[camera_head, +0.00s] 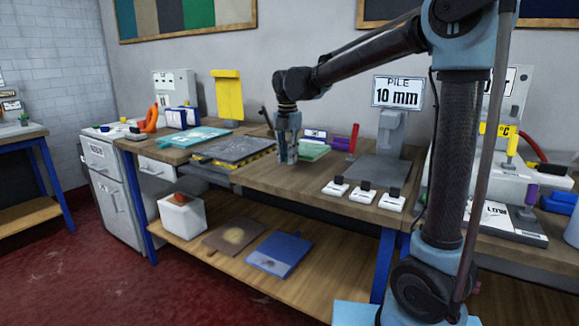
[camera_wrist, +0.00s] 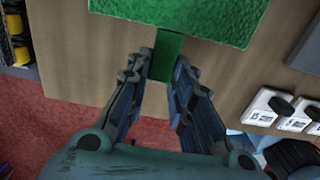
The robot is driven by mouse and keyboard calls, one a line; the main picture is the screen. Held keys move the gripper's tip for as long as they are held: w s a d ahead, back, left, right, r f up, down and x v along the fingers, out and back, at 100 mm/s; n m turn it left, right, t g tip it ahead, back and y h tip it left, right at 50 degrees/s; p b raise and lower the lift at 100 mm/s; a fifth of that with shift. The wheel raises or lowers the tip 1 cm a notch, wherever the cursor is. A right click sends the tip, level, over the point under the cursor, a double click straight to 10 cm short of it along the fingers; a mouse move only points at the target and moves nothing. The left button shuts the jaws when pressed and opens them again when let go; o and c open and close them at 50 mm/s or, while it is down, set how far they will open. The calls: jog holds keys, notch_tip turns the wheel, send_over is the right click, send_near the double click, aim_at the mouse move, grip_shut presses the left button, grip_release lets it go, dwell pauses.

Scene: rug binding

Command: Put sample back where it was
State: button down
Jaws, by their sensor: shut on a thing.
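The green sample (camera_wrist: 185,18) has a rough, carpet-like face and a narrow green tab (camera_wrist: 165,58). My gripper (camera_wrist: 164,66) is shut on that tab in the wrist view, with a finger on each side. The main piece lies beyond the fingertips, cut off by the top of the frame. In the head view, my gripper (camera_head: 287,156) points down over the middle of the wooden bench (camera_head: 262,180). The pale green sample (camera_head: 314,151) shows just right of and behind the fingers. I cannot tell whether it touches the bench top.
A dark plate with a yellow-black edge (camera_head: 236,148) and a teal board (camera_head: 197,137) lie to the left. The "PILE 10 mm" stand (camera_head: 397,93) is at right, with white switch boxes (camera_head: 362,192) along the front edge. The shelf below holds a blue board (camera_head: 280,253).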

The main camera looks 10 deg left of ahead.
notch_tip(320, 180, down, 4)
jog(key=shift+r, duration=0.15)
jog(key=c, duration=1.4)
grip_release()
notch_tip(320, 180, up, 12)
jog(key=shift+r, duration=0.1)
